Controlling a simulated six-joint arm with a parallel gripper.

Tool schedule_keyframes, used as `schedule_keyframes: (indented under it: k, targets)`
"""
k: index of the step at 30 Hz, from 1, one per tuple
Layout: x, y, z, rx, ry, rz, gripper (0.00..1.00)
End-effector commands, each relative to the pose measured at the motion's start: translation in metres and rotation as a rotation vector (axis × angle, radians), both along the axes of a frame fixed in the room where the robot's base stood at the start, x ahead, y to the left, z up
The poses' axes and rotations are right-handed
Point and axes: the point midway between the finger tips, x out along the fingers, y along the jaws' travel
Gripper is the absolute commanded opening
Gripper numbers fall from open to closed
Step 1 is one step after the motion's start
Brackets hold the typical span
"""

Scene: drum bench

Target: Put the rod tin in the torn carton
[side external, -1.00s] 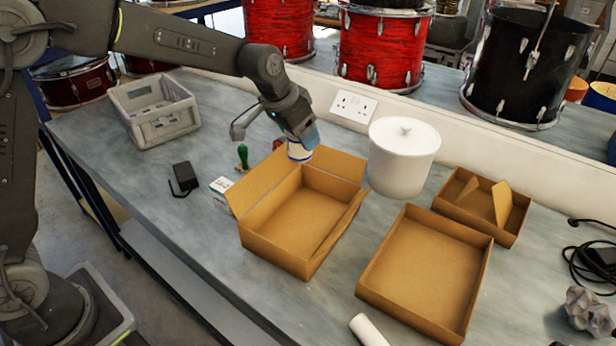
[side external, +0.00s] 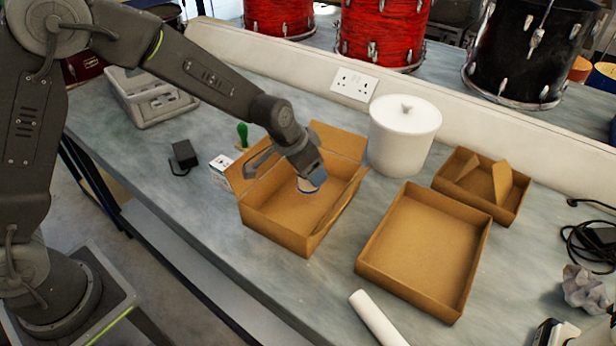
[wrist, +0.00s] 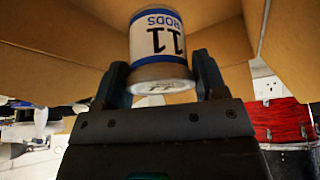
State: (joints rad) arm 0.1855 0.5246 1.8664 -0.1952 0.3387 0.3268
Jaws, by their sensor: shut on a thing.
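The rod tin (side external: 311,184) is a small white cylinder with blue bands. Its "RODS 11" label reads upside down in the wrist view (wrist: 158,45). My gripper (side external: 308,177) is shut on the tin, one finger on each side, in the wrist view (wrist: 160,78). The tin is over the inside of the left carton (side external: 283,228), which has raised flaps; cardboard surrounds it in the wrist view. I cannot tell whether its base touches the floor. A smaller carton (side external: 463,201) with loose-looking cardboard pieces stands at the right. Which carton is torn is unclear.
An empty flapless carton (side external: 372,271) stands right of the left one. A white lidded pot (side external: 404,138) stands close behind. A small white box (side external: 222,170), a green-handled object (side external: 243,133) and a black adapter (side external: 184,155) lie left. A white roll (side external: 377,318) lies in front.

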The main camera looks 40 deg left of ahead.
Motion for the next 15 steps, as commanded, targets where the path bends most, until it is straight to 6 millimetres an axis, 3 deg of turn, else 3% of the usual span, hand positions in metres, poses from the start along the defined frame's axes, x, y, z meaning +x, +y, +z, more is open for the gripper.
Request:
schedule_keyframes:
  k: [9,15]
  targets:
    - [0.0,0.0,-0.038,0.0,0.001,0.0,0.37]
    - [0.0,0.0,-0.04,0.0,-0.002,0.0,0.37]
